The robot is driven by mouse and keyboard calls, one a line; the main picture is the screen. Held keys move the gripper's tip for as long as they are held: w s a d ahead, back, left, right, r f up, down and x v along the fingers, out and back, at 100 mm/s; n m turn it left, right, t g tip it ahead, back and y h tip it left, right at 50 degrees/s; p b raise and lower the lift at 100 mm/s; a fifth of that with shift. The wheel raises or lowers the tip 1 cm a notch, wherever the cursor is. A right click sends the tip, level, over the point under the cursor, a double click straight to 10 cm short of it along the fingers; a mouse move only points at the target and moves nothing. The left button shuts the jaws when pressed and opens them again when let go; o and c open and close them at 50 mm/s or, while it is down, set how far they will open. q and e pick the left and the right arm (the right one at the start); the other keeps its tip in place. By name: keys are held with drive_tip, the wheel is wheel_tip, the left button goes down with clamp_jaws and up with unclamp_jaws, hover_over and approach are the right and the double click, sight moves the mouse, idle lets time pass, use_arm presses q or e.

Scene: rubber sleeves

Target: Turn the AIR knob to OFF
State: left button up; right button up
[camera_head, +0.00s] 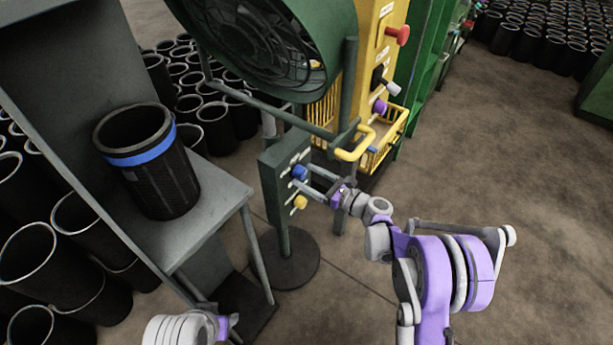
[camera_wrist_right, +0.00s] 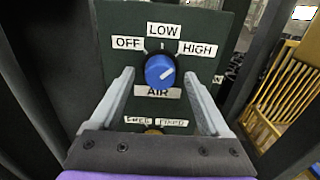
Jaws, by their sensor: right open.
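The AIR knob (camera_wrist_right: 160,70) is blue and round, on a dark green panel (camera_wrist_right: 110,45) that also shows in the head view (camera_head: 272,190). Its white mark points up and right, toward the HIGH label (camera_wrist_right: 197,49). The OFF label (camera_wrist_right: 128,43) is at its upper left, LOW (camera_wrist_right: 164,30) above it. My right gripper (camera_wrist_right: 160,85) is open, its two fingers on either side of the knob with gaps visible. In the head view, my right gripper (camera_head: 310,182) reaches the panel from the right. Part of my left arm shows at the bottom left; its fingers cannot be made out.
A yellow knob (camera_head: 300,202) sits lower on the panel. A yellow rail (camera_head: 356,143) and yellow cabinet (camera_head: 372,60) stand behind. A green fan (camera_head: 262,45) hangs above. A grey table (camera_head: 200,215) with a black sleeve (camera_head: 160,185) is left. Floor (camera_head: 520,180) at right is clear.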

drive_tip(key=shift+w+a, duration=0.25)
drive_tip(key=shift+a, duration=0.05)
clamp_jaws()
idle(0.3)
